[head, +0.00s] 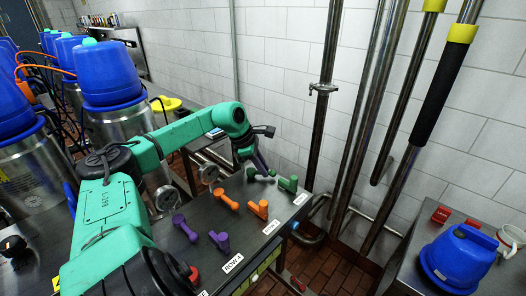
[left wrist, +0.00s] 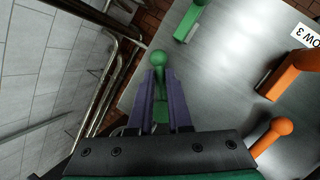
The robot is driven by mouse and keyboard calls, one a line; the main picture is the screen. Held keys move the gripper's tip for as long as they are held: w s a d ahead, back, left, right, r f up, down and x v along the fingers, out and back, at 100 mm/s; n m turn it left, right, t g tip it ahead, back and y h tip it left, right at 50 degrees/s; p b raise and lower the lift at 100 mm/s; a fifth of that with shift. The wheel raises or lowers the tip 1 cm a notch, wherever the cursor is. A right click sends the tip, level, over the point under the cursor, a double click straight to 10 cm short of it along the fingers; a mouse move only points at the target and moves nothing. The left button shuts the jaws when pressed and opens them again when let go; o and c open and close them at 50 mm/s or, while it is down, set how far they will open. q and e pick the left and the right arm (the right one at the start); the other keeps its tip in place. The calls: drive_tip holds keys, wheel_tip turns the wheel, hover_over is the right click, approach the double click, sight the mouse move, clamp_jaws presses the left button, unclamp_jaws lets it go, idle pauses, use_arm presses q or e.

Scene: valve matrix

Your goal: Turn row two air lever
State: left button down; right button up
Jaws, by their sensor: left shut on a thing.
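My left gripper (head: 262,166) is at the far end of the metal panel (head: 205,210). It is shut on the far green lever (head: 254,172), whose round knob (left wrist: 158,58) shows between the two purple fingers (left wrist: 160,98) in the left wrist view. A second green lever (head: 288,183) stands to its right, clear of the gripper; it also shows in the left wrist view (left wrist: 188,20). My right gripper is not in view.
Two orange levers (head: 257,209) and two purple levers (head: 220,241) stand nearer on the panel. Labels (head: 232,263) line its right edge. A tiled wall and upright pipes (head: 325,95) are beyond. Blue-topped drums (head: 108,75) stand left; a blue container (head: 458,262) sits right.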

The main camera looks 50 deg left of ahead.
use_arm(q)
drive_tip(key=c, duration=1.1)
unclamp_jaws()
drive_tip(key=b, duration=0.2)
drive_tip(key=s+r+b, duration=0.1)
drive_tip(key=b, duration=0.1)
drive_tip(key=shift+a+r, duration=0.3)
drive_tip(key=shift+a, duration=0.05)
drive_tip(key=v, duration=0.4)
drive_tip(key=b+v, duration=0.1)
drive_tip(key=v, duration=0.3)
drive_tip(key=b+v, duration=0.1)
drive_tip(key=v, duration=0.3)
drive_tip(key=shift+d+r, duration=0.2)
drive_tip(key=shift+r, duration=0.15)
